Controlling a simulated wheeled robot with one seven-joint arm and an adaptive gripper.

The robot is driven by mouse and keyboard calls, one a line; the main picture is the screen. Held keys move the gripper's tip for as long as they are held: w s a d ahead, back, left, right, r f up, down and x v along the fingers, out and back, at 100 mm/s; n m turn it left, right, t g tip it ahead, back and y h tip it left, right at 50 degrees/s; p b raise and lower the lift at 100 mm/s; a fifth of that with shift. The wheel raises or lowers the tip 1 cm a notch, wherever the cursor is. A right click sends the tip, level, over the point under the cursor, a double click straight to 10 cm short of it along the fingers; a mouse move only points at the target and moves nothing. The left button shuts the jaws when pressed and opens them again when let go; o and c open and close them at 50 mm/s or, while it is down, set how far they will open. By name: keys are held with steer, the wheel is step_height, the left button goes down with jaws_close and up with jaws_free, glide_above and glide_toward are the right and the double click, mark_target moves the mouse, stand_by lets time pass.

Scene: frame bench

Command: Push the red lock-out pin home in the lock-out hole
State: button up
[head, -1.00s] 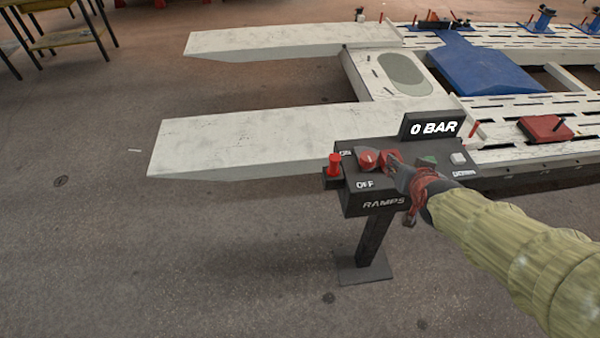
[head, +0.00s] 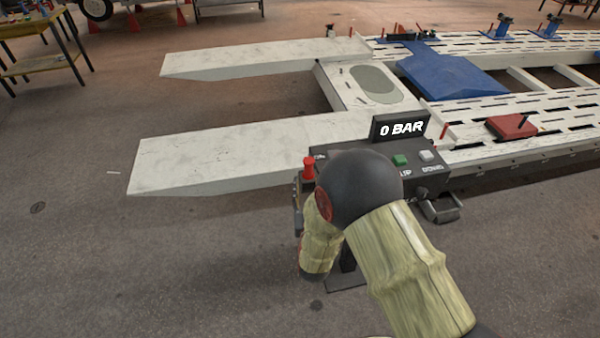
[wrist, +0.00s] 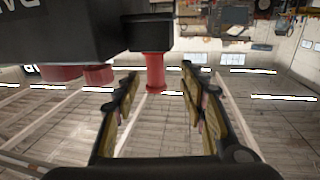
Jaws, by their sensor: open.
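The red lock-out pin (head: 308,168) stands upright at the left end of the dark control box (head: 435,180). In the wrist view, which looks upside down, the pin (wrist: 153,68) sticks out of a black block (wrist: 149,33); the hole itself is hidden. My gripper (wrist: 160,72) is open, and the pin shows between its two fingertips in that view. I cannot tell whether the pin is between the fingers or just beyond them; no contact shows. In the head view my arm hides most of the gripper, low at the box's left side.
Two red controls (wrist: 98,75) on the box top are close beside the gripper in the wrist view. The box carries a 0 BAR display (head: 401,128) and a green button (head: 400,160). White ramps (head: 230,150) lie behind. Floor at left is clear.

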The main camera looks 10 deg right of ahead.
steer(key=w, duration=0.2)
steer(key=w+d, duration=0.1)
steer(key=w, duration=0.2)
steer(key=w+d+r+b, duration=0.1)
steer(key=w, duration=0.1)
steer(key=shift+w+d, duration=0.1)
steer(key=shift+w, duration=0.15)
steer(key=shift+s+r, duration=0.1)
steer(key=shift+c, duration=1.1)
steer(key=c, duration=0.7)
jaws_close()
